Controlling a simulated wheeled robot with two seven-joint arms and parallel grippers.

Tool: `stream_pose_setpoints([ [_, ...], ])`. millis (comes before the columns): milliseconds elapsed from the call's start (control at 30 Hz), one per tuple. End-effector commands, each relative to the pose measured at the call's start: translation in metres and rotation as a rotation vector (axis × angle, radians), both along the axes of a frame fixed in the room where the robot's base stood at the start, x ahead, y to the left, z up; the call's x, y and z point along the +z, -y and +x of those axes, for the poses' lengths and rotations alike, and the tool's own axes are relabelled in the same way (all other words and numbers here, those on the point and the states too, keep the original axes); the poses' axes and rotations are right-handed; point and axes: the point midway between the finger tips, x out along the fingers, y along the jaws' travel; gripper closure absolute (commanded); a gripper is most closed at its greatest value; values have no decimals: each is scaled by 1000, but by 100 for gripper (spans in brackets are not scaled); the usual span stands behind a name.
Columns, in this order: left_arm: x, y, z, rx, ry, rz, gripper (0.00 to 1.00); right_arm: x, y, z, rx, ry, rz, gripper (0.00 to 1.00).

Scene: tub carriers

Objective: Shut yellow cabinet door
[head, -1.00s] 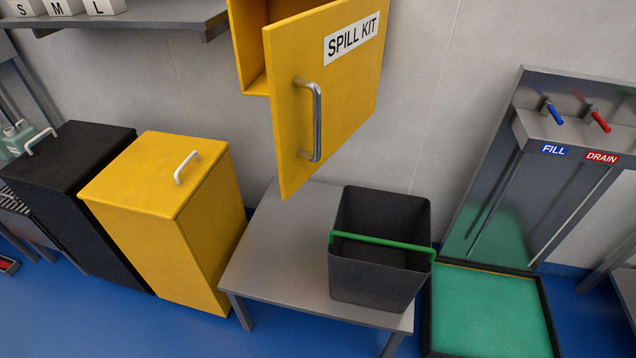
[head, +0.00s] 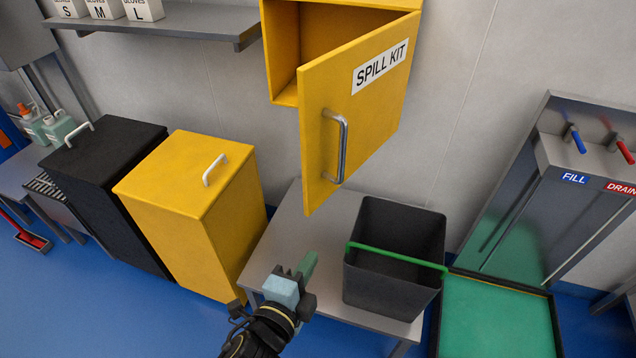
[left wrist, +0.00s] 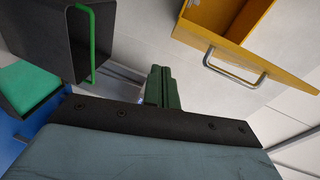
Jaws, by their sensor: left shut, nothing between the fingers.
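The yellow spill kit cabinet (head: 284,50) hangs on the wall at the top middle of the head view. Its door (head: 375,105), labelled SPILL KIT, stands open, hinged at the right, with its free edge swung out toward me. A metal handle (head: 343,148) is on the door's outer face. The door and handle (left wrist: 236,68) also show at the upper right of the left wrist view. My left gripper (head: 309,262) is shut and empty, below the door and apart from it, in front of the grey table. Its green fingers (left wrist: 162,88) show together in the wrist view. My right gripper is out of view.
A black tub (head: 392,288) with a green handle stands on the grey table (head: 292,225), right of my left gripper. Yellow (head: 185,180) and black (head: 100,155) lidded bins stand left. A fill and drain station (head: 545,190) is at right. A shelf (head: 170,28) holds glove boxes.

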Motion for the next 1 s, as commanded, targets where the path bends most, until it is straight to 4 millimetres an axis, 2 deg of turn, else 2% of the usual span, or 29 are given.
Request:
stream_pose_setpoints([
  [33, 31, 4, -2, -10, 66, 15, 100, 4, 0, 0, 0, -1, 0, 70],
  [100, 59, 7, -4, -19, 132, 35, 100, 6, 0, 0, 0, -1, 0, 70],
  [233, 84, 10, -6, -22, 195, 55, 100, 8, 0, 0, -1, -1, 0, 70],
  [367, 89, 14, 3, -23, 209, 59, 100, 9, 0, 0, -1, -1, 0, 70],
  [467, 89, 20, 17, -22, 207, 59, 100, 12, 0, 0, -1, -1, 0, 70],
  [833, 89, 51, 88, -23, 203, 55, 100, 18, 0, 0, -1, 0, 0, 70],
  [900, 88, 37, 94, -22, 203, 61, 100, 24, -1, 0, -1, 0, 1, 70],
  [1000, 88, 27, 101, -23, 203, 58, 100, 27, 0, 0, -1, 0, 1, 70],
])
